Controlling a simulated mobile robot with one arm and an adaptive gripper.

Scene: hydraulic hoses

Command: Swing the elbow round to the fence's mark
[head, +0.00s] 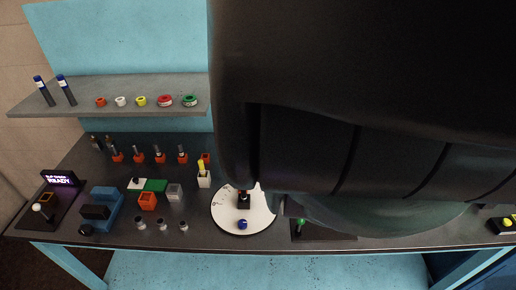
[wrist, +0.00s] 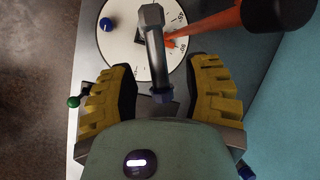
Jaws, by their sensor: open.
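The elbow (wrist: 154,50) is a bent grey metal fitting with a hex nut at its upper end and a dark bluish lower end. It shows in the wrist view above a white dial (wrist: 112,45) with numbers along its rim. My gripper (wrist: 160,78) is open, with a yellow ridged finger on each side of the elbow's lower part and gaps on both sides. The white dial also shows in the head view (head: 228,222), with a dark block at its middle. I cannot make out the fence's mark.
A blue knob (wrist: 106,24) sits on the dial. An orange bar with a black end (wrist: 275,14) crosses the upper right. A green-tipped lever (head: 301,222) stands right of the dial. Several small parts stand on the bench left of it. My arm hides much of the head view.

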